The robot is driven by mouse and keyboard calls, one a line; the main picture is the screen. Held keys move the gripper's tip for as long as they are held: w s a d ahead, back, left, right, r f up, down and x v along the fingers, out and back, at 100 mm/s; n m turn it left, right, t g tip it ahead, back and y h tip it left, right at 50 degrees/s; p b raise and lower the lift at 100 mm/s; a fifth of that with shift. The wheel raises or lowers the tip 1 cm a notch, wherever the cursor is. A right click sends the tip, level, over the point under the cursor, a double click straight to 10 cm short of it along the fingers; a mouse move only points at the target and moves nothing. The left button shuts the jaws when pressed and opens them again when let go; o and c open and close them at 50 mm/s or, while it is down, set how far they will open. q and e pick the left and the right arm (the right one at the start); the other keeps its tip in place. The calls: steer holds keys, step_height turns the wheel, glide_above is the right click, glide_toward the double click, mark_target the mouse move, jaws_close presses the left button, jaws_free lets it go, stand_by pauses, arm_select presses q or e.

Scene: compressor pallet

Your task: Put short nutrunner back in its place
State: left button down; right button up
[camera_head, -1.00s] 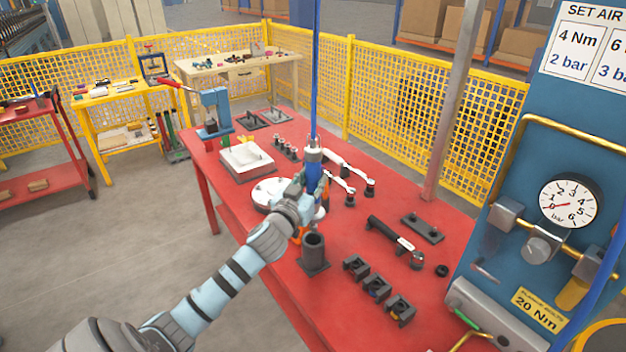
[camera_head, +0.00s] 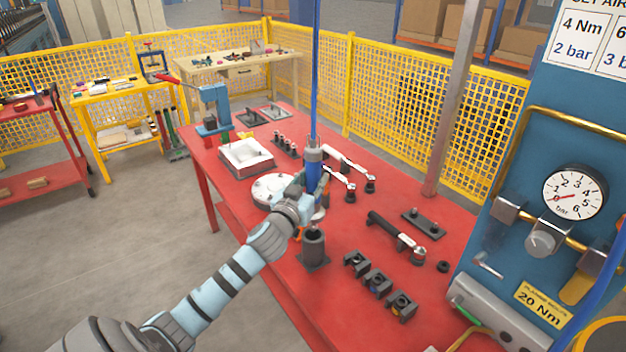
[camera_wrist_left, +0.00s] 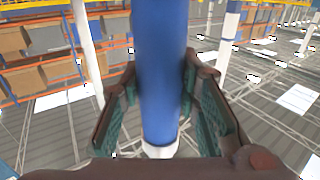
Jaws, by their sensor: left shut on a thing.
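The short nutrunner (camera_head: 313,172) is a blue cylinder with a grey top, hanging upright from a blue hose. My left gripper (camera_head: 311,196) is shut around its body above the red table. In the left wrist view, the blue body (camera_wrist_left: 160,70) stands between the two fingers (camera_wrist_left: 160,110), with a pale end below it. A dark grey upright holder (camera_head: 314,252) stands on the table directly below the tool. A dark tip shows at the holder's mouth; how deep it sits is unclear. My right gripper is out of view.
A white round flange (camera_head: 268,188) lies left of the tool. Wrenches (camera_head: 340,178) lie behind it, and a black-handled tool (camera_head: 392,234) lies to the right. Several dark blocks (camera_head: 377,284) line the front right. A blue panel with a gauge (camera_head: 574,194) stands at the right.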

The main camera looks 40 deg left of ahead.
arm_select(q)
steer(key=shift+f+b, duration=3.05)
steer(key=shift+f, duration=0.3)
stand_by(0.4)
steer(key=c, duration=1.1)
jaws_free()
steer(key=shift+s+f, duration=0.1)
steer(key=v, duration=1.2)
steer(key=shift+d, duration=0.1)
